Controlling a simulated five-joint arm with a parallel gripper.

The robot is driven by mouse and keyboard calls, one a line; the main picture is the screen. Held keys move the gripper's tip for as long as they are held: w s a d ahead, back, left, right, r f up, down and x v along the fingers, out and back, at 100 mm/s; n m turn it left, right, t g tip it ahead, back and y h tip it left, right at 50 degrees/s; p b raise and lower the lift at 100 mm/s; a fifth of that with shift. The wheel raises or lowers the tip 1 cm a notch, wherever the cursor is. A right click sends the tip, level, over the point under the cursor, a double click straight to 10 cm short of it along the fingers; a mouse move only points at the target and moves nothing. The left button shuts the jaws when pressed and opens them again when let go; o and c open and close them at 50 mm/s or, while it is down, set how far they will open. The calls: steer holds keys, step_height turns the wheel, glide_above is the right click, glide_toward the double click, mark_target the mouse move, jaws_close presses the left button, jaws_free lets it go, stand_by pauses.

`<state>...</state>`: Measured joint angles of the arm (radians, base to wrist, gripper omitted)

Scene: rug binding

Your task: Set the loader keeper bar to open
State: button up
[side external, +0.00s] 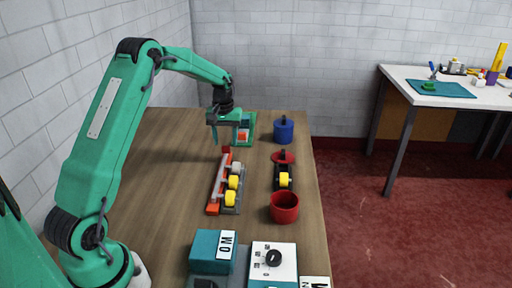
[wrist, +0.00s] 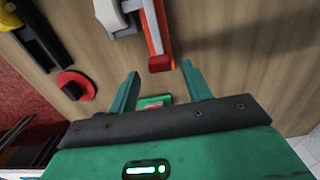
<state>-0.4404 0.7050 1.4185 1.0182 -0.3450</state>
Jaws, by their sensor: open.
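A red-orange loader (side external: 213,207) stands on the table in the side view, with a long pale bar (side external: 222,180) along it, which I take for the keeper bar. A dark red end piece (side external: 226,152) sits at its far end. Yellow rollers and one grey roller lie beside the bar. My gripper (side external: 225,146) is open and empty, pointing down above the far end of the loader. In the wrist view, the red end (wrist: 160,64) shows between my fingertips (wrist: 160,72), with no contact clear. Whether the bar is open or shut I cannot tell.
Right of the loader are a black holder (side external: 283,181) with a yellow roller, a red lid (side external: 284,157), a red cup (side external: 285,207) and a blue pot (side external: 284,131). A green-framed device (side external: 250,124) stands behind my gripper. Boxes with a dial (side external: 274,258) fill the front.

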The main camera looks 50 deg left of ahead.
steer(key=shift+f, duration=1.35)
